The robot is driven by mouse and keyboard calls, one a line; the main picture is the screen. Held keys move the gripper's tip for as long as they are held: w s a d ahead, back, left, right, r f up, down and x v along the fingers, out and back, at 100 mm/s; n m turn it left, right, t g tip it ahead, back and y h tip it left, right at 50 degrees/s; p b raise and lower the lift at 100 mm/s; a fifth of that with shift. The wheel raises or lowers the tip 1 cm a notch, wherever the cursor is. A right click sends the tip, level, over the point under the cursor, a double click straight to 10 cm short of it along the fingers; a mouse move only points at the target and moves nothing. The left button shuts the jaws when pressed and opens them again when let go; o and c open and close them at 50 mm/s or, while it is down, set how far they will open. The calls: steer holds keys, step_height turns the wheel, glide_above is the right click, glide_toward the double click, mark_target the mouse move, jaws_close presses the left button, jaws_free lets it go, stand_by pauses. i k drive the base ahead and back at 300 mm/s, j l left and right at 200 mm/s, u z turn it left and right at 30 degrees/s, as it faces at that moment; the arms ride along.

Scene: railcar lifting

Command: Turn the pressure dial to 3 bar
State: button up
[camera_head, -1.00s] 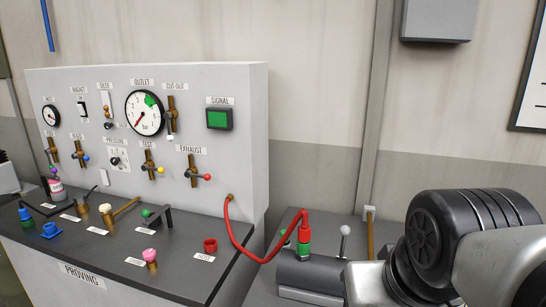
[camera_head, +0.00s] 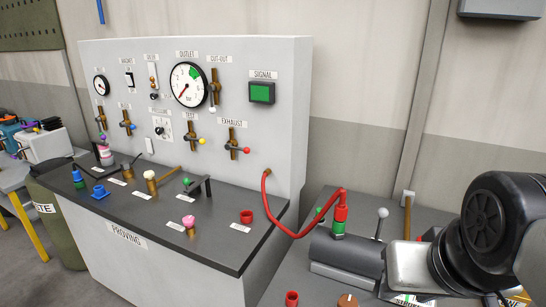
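The pressure dial (camera_head: 160,131) is a small black knob on a white square plate, low in the middle of the grey upright panel (camera_head: 285,130). Its label above is partly readable; the knob's exact setting is too small to read. The large white outlet gauge (camera_head: 188,85) above it has a green sector and a red needle pointing to the lower left. My arm shows at the right edge, well away from the panel. My gripper's fingers are not in view.
The black bench top (camera_head: 150,215) below the panel holds several small fittings and tools. A red hose (camera_head: 268,215) loops from the panel to a cylinder (camera_head: 345,258) at right. A green bin (camera_head: 58,225) and a side table (camera_head: 12,180) stand at left.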

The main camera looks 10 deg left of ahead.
mark_target(158, 131)
steer(key=k+j, duration=0.15)
steer(key=j, duration=0.2)
steer(key=k+j, duration=0.1)
steer(key=j, duration=0.25)
steer(key=k+j, duration=0.1)
steer(key=j, duration=1)
steer(key=i+j, duration=0.1)
steer(key=j, duration=0.45)
steer(key=i+j, duration=0.1)
steer(key=j, duration=0.45)
steer(key=i+j, duration=0.15)
steer(key=j, duration=0.2)
steer(key=i+j, duration=0.15)
steer(key=j, duration=0.25)
steer(key=i+j, duration=0.15)
steer(key=j, duration=0.2)
steer(key=i+j, duration=0.2)
steer(key=i, duration=0.15)
steer(key=i+j, duration=0.25)
steer(key=i+u, duration=0.05)
